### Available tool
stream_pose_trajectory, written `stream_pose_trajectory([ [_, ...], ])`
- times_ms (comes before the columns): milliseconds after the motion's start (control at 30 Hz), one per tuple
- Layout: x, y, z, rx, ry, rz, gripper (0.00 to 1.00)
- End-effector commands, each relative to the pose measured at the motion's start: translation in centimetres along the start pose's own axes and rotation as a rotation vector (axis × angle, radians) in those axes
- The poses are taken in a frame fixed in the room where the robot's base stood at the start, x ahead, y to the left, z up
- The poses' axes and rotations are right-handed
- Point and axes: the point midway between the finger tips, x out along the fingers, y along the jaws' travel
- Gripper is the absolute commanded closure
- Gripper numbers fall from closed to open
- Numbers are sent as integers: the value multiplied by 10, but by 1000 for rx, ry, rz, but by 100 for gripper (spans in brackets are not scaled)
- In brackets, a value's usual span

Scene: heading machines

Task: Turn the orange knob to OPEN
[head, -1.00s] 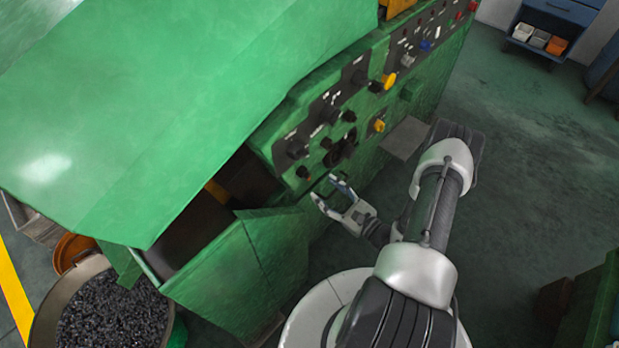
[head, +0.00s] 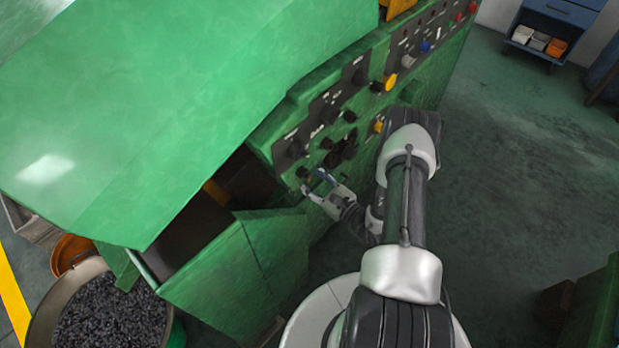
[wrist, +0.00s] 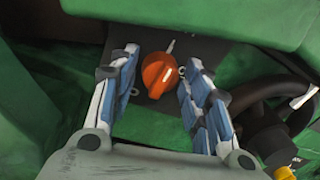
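The orange knob (wrist: 159,75) shows in the wrist view on a dark plate (wrist: 150,110) on the green machine. A pale mark lies just above it and a small round pale spot to its right. My gripper (wrist: 160,88) is open, with one finger on each side of the knob and a gap on both sides. I cannot tell how deep the fingertips reach around it. In the head view my gripper (head: 312,182) is at the lower left end of the machine's panel, where its fingers largely hide the knob.
Several black knobs line the panel (head: 325,120) above my gripper, with a yellow button (head: 390,82) further right. In the wrist view a black handwheel (wrist: 285,95) is close on the right. An open green chute (head: 240,260) lies left of my gripper.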

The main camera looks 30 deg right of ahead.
Motion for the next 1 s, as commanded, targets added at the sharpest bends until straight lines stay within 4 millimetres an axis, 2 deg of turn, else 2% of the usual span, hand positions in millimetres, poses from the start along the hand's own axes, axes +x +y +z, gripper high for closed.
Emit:
stream_pose_trajectory([
  [67,0,0,0,0,0,0,64],
  [467,0,0,0,0,0,0,91],
  [767,0,0,0,36,3,1,91],
  [1000,0,0,0,169,13,3,91],
])
